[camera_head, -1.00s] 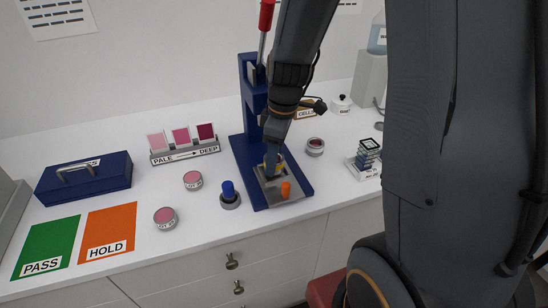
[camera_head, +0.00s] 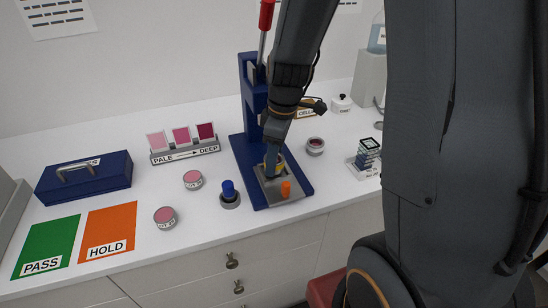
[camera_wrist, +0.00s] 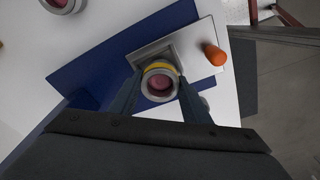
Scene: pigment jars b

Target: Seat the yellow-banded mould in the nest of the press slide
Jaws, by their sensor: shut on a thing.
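The yellow-banded mould (camera_wrist: 160,84) is a grey round cup with pink inside, gripped between the two fingers of my gripper (camera_wrist: 162,92) in the wrist view. In the head view the yellow band (camera_head: 279,168) shows just above the press slide, mostly behind my gripper (camera_head: 272,163). The grey press slide (camera_head: 266,199) lies on the blue press base (camera_head: 300,172) and has an orange knob (camera_head: 286,190). In the wrist view the square nest of the slide (camera_wrist: 152,54) shows partly beyond the mould. I cannot tell whether the mould touches the nest floor.
The blue press column (camera_head: 247,90) with its red-tipped lever stands behind. A blue-knobbed piece (camera_head: 229,194) is left of the base. Grey jars (camera_head: 193,180) and (camera_head: 315,146) stand nearby. A labelled rack (camera_head: 185,152) and blue box (camera_head: 84,178) are farther left.

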